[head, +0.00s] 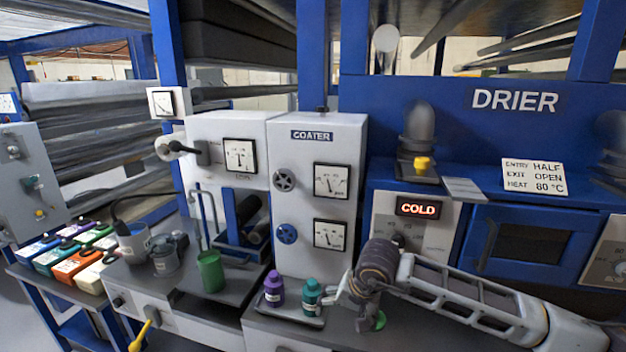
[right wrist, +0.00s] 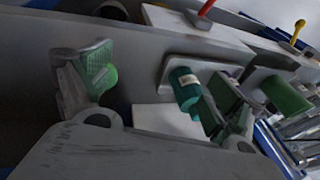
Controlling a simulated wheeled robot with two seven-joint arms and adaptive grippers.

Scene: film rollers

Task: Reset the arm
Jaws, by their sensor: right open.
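My right arm comes in from the right in the head view and ends in my right gripper (head: 355,302), low over the front of the coater bench. The gripper is open, with green pads on its fingers; the right wrist view shows them spread apart (right wrist: 160,85). A teal bottle (head: 312,297) stands just left of the gripper; in the right wrist view the bottle (right wrist: 184,88) appears close to the right-hand finger. I cannot tell whether they touch. A purple bottle (head: 274,290) stands left of it on the same small tray (head: 290,317). My left gripper is out of view.
The coater cabinet (head: 290,150) stands behind the bottles. A green cup (head: 210,272) is on the left bench. The blue drier (head: 450,130), with a display reading COLD (head: 418,209), is at right. A yellow lever (head: 140,338) sticks up at the lower left.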

